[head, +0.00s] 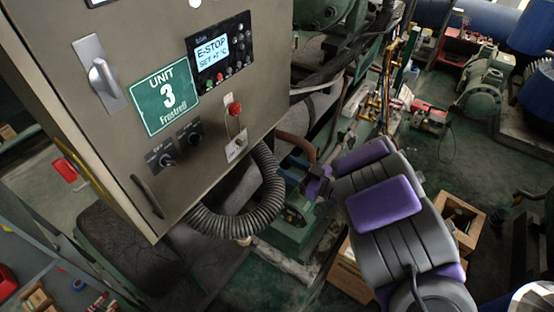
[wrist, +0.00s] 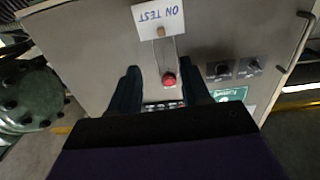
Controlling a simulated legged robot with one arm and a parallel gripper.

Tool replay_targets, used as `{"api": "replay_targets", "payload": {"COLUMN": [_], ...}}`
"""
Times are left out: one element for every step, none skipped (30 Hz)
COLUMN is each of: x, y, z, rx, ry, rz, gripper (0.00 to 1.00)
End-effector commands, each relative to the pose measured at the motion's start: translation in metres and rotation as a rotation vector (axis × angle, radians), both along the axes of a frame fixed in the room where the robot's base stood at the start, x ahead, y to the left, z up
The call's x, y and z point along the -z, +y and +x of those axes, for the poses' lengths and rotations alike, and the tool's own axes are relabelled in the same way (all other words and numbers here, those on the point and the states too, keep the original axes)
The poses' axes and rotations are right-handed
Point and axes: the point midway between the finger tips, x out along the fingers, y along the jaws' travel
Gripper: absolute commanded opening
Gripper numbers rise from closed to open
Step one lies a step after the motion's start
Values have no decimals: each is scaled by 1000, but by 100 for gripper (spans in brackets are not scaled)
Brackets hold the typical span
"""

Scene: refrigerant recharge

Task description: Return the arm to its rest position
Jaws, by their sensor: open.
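My gripper (head: 316,182) is at the end of my grey and purple arm, right of the grey control cabinet (head: 150,50) in the head view. In the wrist view my gripper (wrist: 162,88) has its two dark fingers spread apart with nothing held between them. The cabinet front (wrist: 90,50) lies beyond the fingers. A red knob (wrist: 169,79) shows between them, apart from the fingers as far as I can tell. A white "ON TEST" tag (wrist: 159,17) shows beside it, upside down.
A ribbed black hose (head: 235,220) loops below the cabinet, near my gripper. The cabinet display (head: 212,52) reads E-STOP. Green machinery and pipes stand behind my arm. An open cardboard box (head: 462,222) is on the floor at right, and a green flange (wrist: 30,95) shows at left in the wrist view.

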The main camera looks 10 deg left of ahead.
Motion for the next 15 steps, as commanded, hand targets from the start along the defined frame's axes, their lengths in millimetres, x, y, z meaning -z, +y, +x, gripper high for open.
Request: {"api": "replay_targets", "payload": {"x": [0, 0, 1, 1, 1, 1, 1, 1, 1, 1, 1, 0, 0, -1, -1], "y": [-5, -7, -9, -9, -10, -11, -11, -11, -11, -11, -11, -13, -15, -17, -22], "z": [-2, -2, -3, -4, -4, -5, -5, -5, -5, -5, -4, -1, 1, 5, 12], "rx": [2, 2, 1, 1, 0, 0, 0, 0, 0, 1, 4, 13, 24, 41, 70], "ry": [1, 2, 2, 2, 2, 2, 2, 2, 2, 1, 0, -4, -9, -14, -22], "rz": [-1, -1, -2, -2, -2, -2, -2, -2, -2, -3, -6, -16, -28, -48, -81], "gripper": [47, 47, 47, 47, 47, 47, 47, 47, 47, 47, 47, 47, 47, 47, 47]}}
